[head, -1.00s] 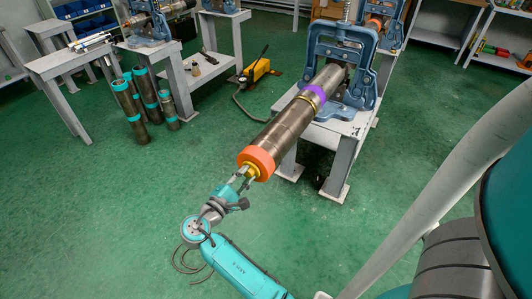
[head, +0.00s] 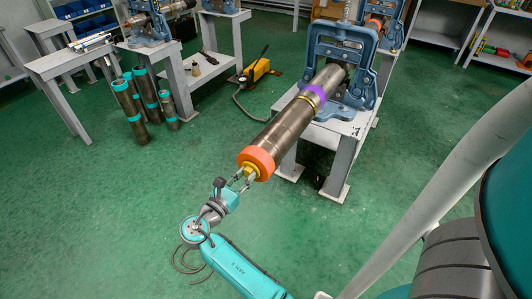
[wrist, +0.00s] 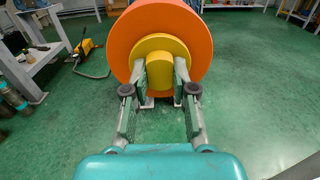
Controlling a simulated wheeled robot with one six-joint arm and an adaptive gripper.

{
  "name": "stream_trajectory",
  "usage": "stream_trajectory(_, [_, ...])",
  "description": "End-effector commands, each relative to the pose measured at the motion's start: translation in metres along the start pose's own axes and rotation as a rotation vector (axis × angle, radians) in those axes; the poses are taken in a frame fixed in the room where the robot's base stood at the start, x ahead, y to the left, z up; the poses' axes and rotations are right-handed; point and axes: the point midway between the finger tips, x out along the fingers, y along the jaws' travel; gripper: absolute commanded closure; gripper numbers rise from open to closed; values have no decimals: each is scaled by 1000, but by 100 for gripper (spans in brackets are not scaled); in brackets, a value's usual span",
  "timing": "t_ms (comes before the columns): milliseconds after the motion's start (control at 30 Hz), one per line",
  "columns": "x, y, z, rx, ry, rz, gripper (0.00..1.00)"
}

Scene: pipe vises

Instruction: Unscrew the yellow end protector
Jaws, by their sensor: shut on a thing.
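The yellow end protector (wrist: 160,42) sits in the near end of a long pipe (head: 285,127), inside an orange ring (wrist: 120,35). It has a raised round knob in its middle. It also shows as a small yellow patch in the head view (head: 251,169). My gripper (wrist: 163,76) has one finger on each side of the knob and is shut on it. The gripper also shows at the pipe end in the head view (head: 243,179). The protector's thread is hidden.
A blue vise (head: 341,65) on a grey stand (head: 342,135) holds the pipe, which has a purple band (head: 314,94). A yellow hand pump (head: 258,70) with a hose lies on the floor behind. Short pipes (head: 147,95) stand at left.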

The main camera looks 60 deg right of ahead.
Motion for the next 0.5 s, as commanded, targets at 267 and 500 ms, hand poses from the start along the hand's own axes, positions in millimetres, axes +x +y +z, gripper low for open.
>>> stream_trajectory(267, [0, 1, 1, -271, -7, 2, 100])
stream_trajectory(500, [0, 1, 2, -306, -8, 2, 100])
